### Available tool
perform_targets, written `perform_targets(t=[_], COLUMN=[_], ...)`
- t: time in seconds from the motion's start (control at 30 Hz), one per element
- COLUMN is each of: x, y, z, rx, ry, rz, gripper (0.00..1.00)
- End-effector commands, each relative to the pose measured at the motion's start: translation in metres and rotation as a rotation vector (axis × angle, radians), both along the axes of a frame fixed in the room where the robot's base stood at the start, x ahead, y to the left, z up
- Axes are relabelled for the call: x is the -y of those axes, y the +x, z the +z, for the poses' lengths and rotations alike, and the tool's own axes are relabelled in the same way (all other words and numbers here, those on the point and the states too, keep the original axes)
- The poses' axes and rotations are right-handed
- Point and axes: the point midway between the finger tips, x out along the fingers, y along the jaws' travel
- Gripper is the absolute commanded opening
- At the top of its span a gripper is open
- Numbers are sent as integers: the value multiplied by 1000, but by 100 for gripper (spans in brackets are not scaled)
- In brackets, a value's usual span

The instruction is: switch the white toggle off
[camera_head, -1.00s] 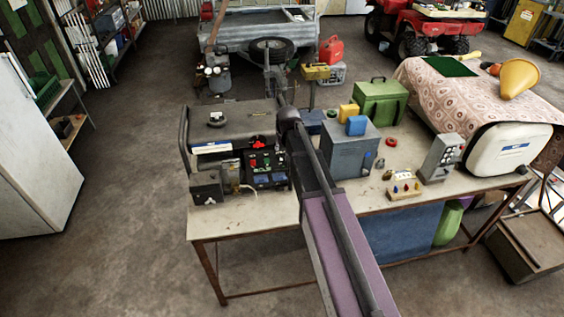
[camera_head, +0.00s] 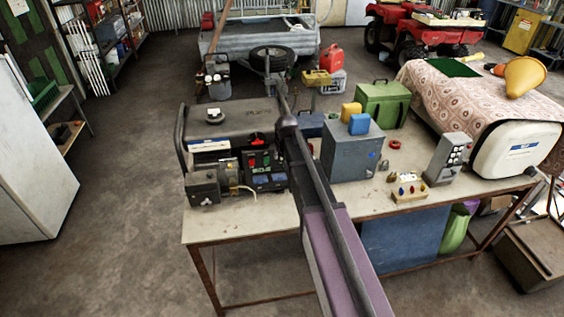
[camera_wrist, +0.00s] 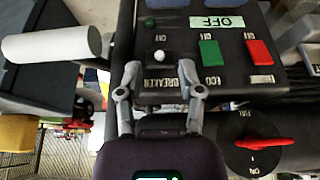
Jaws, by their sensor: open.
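The white toggle (camera_wrist: 160,56) is a small round-tipped lever on a dark control panel (camera_wrist: 228,75), by the word BREAKER. Its tip sits near the ON lettering. My gripper (camera_wrist: 160,82) is open in the wrist view, with one finger to the left of the toggle and one to the right. The toggle shows in the gap near the fingertips, and I cannot tell whether either finger touches it. In the head view the panel (camera_head: 264,170) is on the front of the generator (camera_head: 240,118); my arm passes beside it and the gripper is hidden.
A green rocker (camera_wrist: 209,53) and a red rocker (camera_wrist: 259,53) sit right of the toggle. A red-handled knob (camera_wrist: 265,142) is at lower right, and a white cylinder (camera_wrist: 45,45) at left. A grey box (camera_head: 352,152) stands right of the arm on the table (camera_head: 240,226).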

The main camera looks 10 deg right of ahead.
Motion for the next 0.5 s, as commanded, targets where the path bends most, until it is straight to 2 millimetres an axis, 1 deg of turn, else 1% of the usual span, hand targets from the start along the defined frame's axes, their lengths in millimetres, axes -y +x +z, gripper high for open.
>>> perform_targets(t=[0.03,0.2,0.5], x=[0,0,1], y=[2,6,8], z=[-7,-15,-19], rx=[0,0,0], ry=[0,0,0], rz=[0,0,-1], gripper=[48,48,48])
